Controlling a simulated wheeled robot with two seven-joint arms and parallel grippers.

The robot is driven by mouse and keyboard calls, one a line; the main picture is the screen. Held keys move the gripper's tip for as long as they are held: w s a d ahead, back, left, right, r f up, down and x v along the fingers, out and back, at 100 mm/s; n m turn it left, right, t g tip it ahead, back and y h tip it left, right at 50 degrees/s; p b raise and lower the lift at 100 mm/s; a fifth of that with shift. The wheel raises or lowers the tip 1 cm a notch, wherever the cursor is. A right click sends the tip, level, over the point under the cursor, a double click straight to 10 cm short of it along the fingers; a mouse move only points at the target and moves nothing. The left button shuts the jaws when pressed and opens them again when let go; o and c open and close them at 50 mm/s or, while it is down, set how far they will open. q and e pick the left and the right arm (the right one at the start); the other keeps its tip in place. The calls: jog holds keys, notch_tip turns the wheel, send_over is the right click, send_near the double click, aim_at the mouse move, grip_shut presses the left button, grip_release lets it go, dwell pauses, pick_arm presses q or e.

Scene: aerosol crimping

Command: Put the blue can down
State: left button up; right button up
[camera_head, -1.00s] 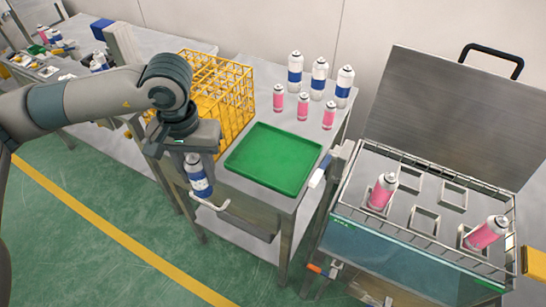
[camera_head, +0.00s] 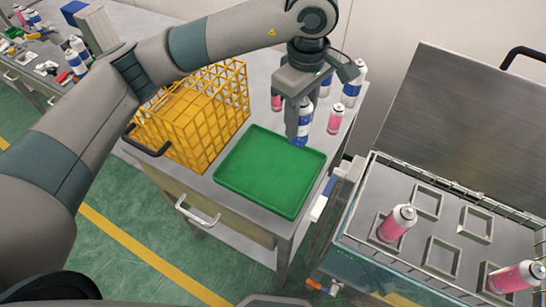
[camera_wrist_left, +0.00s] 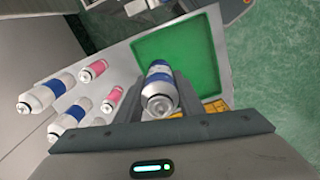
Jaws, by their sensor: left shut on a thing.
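My left gripper (camera_head: 299,135) is shut on a white can with a blue band (camera_head: 304,125). The can is roughly upright, and its lower end overlaps the far edge of the green tray (camera_head: 228,181) in the head view. I cannot tell whether its base touches anything. In the left wrist view the held can (camera_wrist_left: 160,92) sits between the fingers, in front of the green tray (camera_wrist_left: 180,50). My right gripper is not in view.
Pink cans (camera_head: 336,118) and other blue-banded cans (camera_head: 352,88) stand close behind the held can. A yellow wire basket (camera_head: 195,115) is left of the tray. The tray is empty. A bath with square holders and two pink cans (camera_head: 397,223) is at right.

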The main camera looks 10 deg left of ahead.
pick_arm(q)
jog(key=shift+d+r, duration=0.1)
jog(key=shift+d, duration=0.15)
jog(key=shift+r, duration=0.1)
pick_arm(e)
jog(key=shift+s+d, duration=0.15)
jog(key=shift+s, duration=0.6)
